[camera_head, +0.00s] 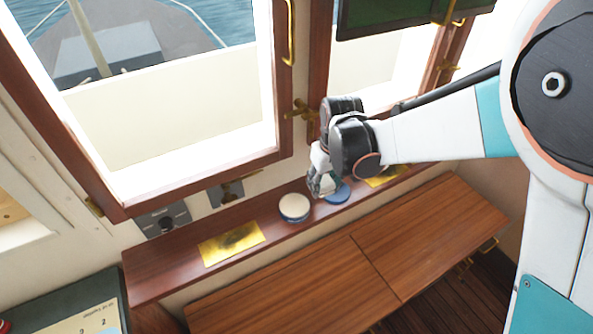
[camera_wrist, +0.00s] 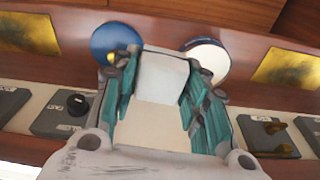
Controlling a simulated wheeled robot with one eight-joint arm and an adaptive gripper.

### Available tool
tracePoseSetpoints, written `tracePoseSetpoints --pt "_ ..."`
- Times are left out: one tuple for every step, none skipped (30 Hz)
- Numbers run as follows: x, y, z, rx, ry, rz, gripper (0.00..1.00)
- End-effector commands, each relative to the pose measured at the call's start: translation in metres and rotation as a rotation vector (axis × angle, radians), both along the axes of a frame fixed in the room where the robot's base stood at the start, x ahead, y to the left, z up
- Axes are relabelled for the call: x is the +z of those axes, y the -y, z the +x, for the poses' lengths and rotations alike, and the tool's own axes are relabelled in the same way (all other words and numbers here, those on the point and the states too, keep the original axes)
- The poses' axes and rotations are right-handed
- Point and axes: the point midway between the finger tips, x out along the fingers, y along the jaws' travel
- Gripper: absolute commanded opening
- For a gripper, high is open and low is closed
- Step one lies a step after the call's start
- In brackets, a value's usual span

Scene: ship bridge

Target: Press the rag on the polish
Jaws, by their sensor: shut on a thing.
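The polish is an open round tin (camera_head: 294,208) with a pale top and blue side, standing on the wooden ledge. It also shows behind my fingers at the upper right of the wrist view (camera_wrist: 207,55). A flat blue disc (camera_head: 339,193), seemingly its lid, lies to the right of the tin; the wrist view shows it at upper left (camera_wrist: 112,36). My gripper (camera_head: 323,186) is low over the ledge between tin and disc. It is shut on a pale, cream cloth, the rag (camera_wrist: 160,85), between its green-padded fingers. Whether the rag touches the ledge cannot be told.
Brass plates lie on the ledge (camera_head: 150,275), one left of the tin (camera_head: 232,243) and one beyond the disc (camera_head: 385,177). Control boxes (camera_head: 163,220) sit along the wall side. A window frame (camera_head: 190,192) rises behind; a wooden bench top (camera_head: 350,250) lies in front.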

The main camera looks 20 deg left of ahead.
Motion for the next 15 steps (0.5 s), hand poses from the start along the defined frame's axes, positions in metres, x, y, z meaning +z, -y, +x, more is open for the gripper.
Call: tracePoseSetpoints --pt "0.006 -0.021 -0.009 0.045 0.0 0.0 0.22" --pt "0.008 -0.03 -0.013 0.066 0.0 0.0 0.22" --pt "0.009 -0.041 -0.018 0.093 0.0 0.0 0.22" --pt "0.009 -0.048 -0.022 0.109 0.0 0.0 0.22" --pt "0.01 -0.054 -0.025 0.123 0.0 0.0 0.22" --pt "0.01 -0.06 -0.028 0.139 0.0 0.0 0.22" --pt "0.011 -0.064 -0.031 0.149 0.0 0.0 0.22" --pt "0.011 -0.068 -0.033 0.156 0.0 0.0 0.22" --pt "0.011 -0.07 -0.034 0.163 0.001 0.001 0.22" --pt "0.01 -0.072 -0.035 0.167 0.0 0.001 0.22" --pt "0.01 -0.073 -0.036 0.169 0.001 0.001 0.22" --pt "0.009 -0.073 -0.036 0.171 0.0 0.001 0.22" --pt "0.007 -0.073 -0.036 0.171 0.0 0.001 0.22" --pt "0.006 -0.073 -0.036 0.171 0.0 0.001 0.22" --pt "0.004 -0.073 -0.036 0.17 0.0 0.001 0.22"
